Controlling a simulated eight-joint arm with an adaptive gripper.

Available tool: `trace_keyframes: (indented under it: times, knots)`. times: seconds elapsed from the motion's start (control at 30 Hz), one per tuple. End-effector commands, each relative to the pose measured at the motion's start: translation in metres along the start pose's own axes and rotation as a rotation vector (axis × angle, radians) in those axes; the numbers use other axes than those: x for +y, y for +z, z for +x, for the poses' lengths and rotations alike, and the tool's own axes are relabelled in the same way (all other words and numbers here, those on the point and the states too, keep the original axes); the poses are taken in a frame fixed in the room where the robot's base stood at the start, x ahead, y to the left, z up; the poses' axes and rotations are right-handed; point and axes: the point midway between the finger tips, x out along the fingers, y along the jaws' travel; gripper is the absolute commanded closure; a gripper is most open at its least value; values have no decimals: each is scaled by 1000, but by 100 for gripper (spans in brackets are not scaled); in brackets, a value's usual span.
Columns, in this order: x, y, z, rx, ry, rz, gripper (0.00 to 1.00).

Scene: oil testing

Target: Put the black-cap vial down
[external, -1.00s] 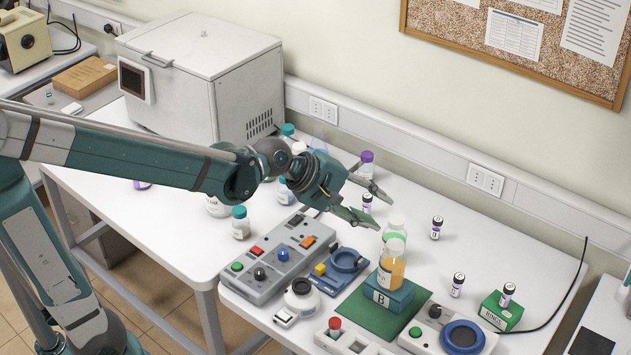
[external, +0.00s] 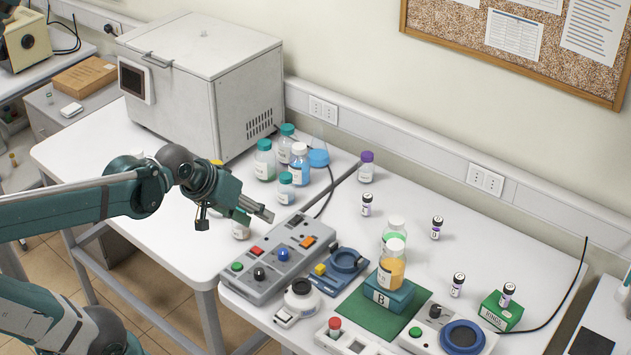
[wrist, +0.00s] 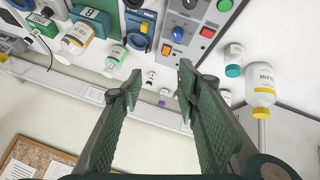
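Several small white-labelled vials with black caps stand upright on the right-hand table in the external view. One black-cap vial (external: 367,205) stands near the back left, others (external: 437,228) (external: 457,285) farther right, and one (external: 508,294) sits on a green box (external: 500,313). A small vial (wrist: 150,76) shows beyond the fingertips.
The grey control panel (external: 255,285) lies below my gripper. Teal-capped bottles (external: 264,160) and a blue flask (external: 318,157) stand behind it. Orange (external: 392,270) and green (external: 394,235) bottles stand right. A purple-capped bottle (external: 366,170) is at the back. White tabletop around the back vials is clear.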

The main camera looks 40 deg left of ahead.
Motion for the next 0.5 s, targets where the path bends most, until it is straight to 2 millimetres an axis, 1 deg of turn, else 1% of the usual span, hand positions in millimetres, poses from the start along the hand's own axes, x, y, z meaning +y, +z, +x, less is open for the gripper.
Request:
trace_keyframes:
  times: [0.03, 0.2, 0.33, 0.5]
  knots:
    - [-12, 7, -5, -1, -20, 41, 67]
    - [-43, 27, -18, -10, -80, 178, 67]
    - [-58, 36, -25, -19, -109, 246, 67]
    - [-65, 42, -28, -25, -124, 284, 67]
